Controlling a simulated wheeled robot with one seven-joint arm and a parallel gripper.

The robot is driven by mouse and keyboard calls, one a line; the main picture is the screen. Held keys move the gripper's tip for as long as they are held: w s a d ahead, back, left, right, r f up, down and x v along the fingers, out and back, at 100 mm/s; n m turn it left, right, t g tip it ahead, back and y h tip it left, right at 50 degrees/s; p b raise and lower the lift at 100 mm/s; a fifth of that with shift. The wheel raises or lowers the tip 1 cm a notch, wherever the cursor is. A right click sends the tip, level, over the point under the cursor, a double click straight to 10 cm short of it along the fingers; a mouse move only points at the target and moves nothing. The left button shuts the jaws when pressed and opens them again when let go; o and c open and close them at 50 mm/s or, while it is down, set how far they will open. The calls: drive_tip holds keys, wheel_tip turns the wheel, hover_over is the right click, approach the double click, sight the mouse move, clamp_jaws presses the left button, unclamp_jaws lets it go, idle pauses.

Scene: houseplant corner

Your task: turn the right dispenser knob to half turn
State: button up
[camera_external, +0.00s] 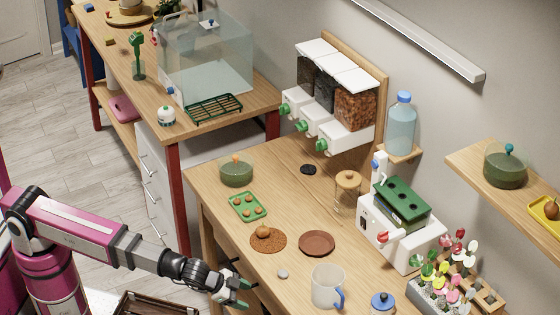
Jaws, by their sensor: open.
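A wall-mounted dispenser (318,85) with several clear bins and white lids hangs above the back of the wooden table. The bins hold dark and brown-orange contents. Green knobs sit on its white front spouts; the right dispenser knob (321,146) is the one nearest the camera, below the brown-filled bin. Its exact angle is too small to tell. My gripper (246,293) is at the table's front left edge, low in the picture, with its green-tipped fingers apart and empty. It is far from the knobs.
On the table (222,207) stand a green pot (236,174), a green tray (248,207), a brown saucer (317,242) and a clear mug (327,287).

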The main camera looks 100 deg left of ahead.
drive_tip(key=w+d+r+t, duration=0.25)
drive_tip(key=w+r, duration=0.25)
drive_tip(key=r, duration=0.6)
drive_tip(key=n+t+y, duration=0.2)
drive_tip(key=n+y, duration=0.6)
drive_tip(key=n, duration=0.6)
approach(320, 145)
drive_tip(key=x, duration=0.9)
drive_tip(key=shift+s+a+f, duration=0.15)
drive_tip(key=shift+s+f, duration=0.05)
drive_tip(key=shift+f, duration=0.15)
drive_tip(key=c, duration=0.9)
